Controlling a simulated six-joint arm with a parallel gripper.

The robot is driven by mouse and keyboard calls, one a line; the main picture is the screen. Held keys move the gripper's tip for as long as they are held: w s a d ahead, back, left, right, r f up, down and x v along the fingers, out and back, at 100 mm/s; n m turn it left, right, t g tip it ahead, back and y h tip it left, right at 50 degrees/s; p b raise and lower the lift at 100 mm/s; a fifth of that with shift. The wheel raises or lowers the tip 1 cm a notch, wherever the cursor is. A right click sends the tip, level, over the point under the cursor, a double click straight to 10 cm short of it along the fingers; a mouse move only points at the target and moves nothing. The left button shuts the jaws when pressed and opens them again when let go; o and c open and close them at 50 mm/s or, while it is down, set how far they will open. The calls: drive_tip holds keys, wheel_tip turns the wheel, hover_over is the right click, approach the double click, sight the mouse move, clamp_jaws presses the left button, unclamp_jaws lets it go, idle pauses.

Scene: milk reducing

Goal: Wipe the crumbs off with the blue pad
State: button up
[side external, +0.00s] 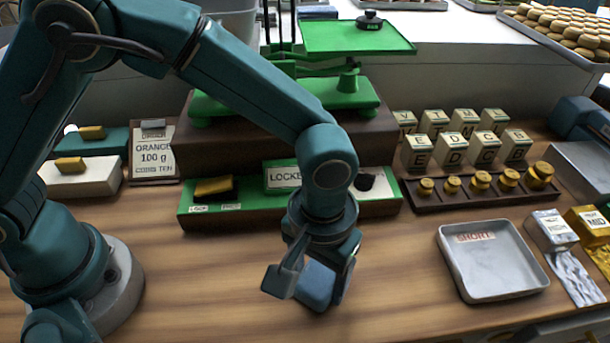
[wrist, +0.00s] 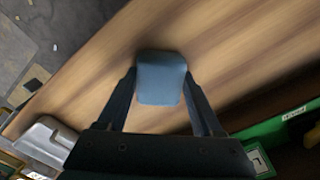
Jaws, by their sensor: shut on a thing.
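My gripper (side external: 312,287) is shut on the blue pad (side external: 318,282), above or at the wooden table in front of the green board. In the wrist view, the blue pad (wrist: 161,79) sits between the two fingers of my gripper (wrist: 162,88). I cannot tell whether the pad touches the table. No crumbs can be made out on the wooden table (side external: 200,280); in the wrist view, small pale specks (wrist: 54,47) lie on the grey floor beyond the table edge.
A metal tray (side external: 515,283) marked SHORT lies to the right. Behind are a green board with a LOCKED sign (side external: 282,177), a green balance (side external: 357,37), a row of brass weights (side external: 482,181) and lettered blocks (side external: 450,151). The table's front middle is clear.

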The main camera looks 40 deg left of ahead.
drive_tip(key=shift+w+a, duration=2.15)
drive_tip(key=shift+a, duration=0.1)
drive_tip(key=shift+w+r, duration=0.1)
drive_tip(key=shift+r, duration=0.15)
wheel_tip(320, 180, up, 8)
drive_tip(key=shift+f, duration=0.2)
drive_tip(key=s+a+r+m, duration=0.1)
drive_tip(key=s+r+m, duration=0.1)
drive_tip(key=r+m, duration=0.2)
drive_tip(key=s+a+r+m, duration=0.1)
drive_tip(key=s+r+m, duration=0.2)
drive_tip(key=r, duration=0.8)
drive_tip(key=shift+s+m, duration=0.3)
drive_tip(key=shift+m, duration=0.7)
